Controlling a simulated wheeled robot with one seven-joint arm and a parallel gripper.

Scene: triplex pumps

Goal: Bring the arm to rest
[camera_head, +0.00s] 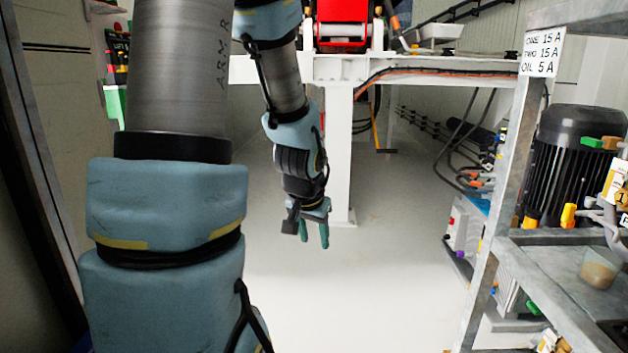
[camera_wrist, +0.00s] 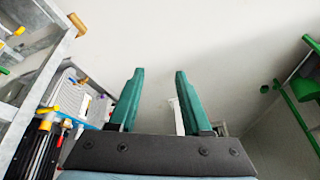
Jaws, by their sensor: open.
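My gripper (camera_head: 315,236) hangs at the end of my arm in the head view, pointing down over the bare pale floor. In the wrist view my gripper (camera_wrist: 160,85) shows two green fingers set well apart, with nothing between them but pale floor. My arm comes in from the upper left of the head view, in grey tube and blue padded covers. Part of the scene behind it is hidden.
A white bench frame (camera_head: 340,150) stands just behind my gripper, with a red machine (camera_head: 342,22) on top. A metal rack (camera_head: 505,190) with a black motor (camera_head: 572,155) stands at right. The floor (camera_head: 370,280) between is clear.

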